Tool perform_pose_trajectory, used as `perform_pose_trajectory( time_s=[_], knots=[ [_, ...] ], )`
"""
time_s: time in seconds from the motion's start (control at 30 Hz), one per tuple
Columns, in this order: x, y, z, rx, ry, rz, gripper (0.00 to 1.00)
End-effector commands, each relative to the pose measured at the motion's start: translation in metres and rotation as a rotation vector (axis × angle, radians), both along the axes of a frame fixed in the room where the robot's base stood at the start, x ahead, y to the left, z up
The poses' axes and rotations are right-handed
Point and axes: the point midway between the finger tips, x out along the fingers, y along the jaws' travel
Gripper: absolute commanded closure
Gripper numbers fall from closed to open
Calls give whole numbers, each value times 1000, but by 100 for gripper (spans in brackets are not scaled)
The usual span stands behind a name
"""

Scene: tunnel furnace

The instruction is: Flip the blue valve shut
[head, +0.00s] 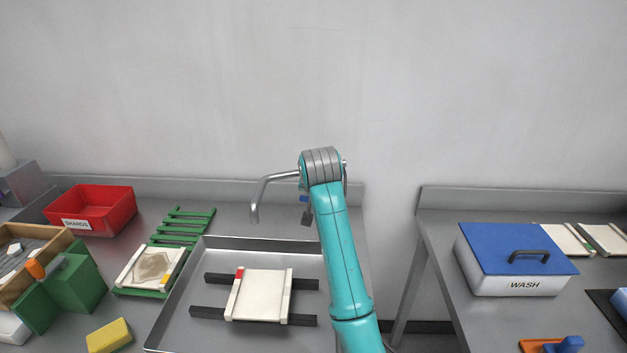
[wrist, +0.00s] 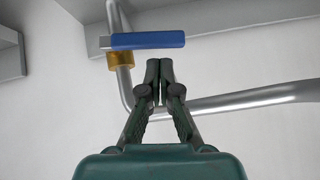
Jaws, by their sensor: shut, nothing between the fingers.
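The blue valve handle (wrist: 148,41) lies crosswise over the metal pipe in the wrist view, above a brass-coloured collar (wrist: 119,60). In the head view a small blue bit of the valve (head: 304,199) shows beside my arm; the rest is hidden. My gripper (wrist: 159,62) is shut and empty. In the wrist view its fingertips appear just below the blue handle; I cannot tell whether they touch it. In the head view my gripper is mostly hidden behind my arm. The metal spout (head: 262,191) curves out to the left over the sink.
Below the spout, a metal tray (head: 203,262) holds a white framed screen (head: 262,296) on black bars. A red bin (head: 97,207), a green rack (head: 185,226) and a yellow sponge (head: 109,336) are on the left. A blue-lidded WASH box (head: 514,250) stands on the right table.

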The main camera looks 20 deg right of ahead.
Motion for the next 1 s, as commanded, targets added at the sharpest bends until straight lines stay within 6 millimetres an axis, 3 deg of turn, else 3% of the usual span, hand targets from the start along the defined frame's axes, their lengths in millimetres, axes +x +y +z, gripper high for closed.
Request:
perform_pose_trajectory(
  time_s=[0.17, 0.57, 1.0],
  knots=[
    [1, 2, -10, 0, -1, 0, 100],
    [1, 3, -12, -6, 1, 0, 100],
    [2, 10, -34, -97, 38, 2, 100]
  ],
)
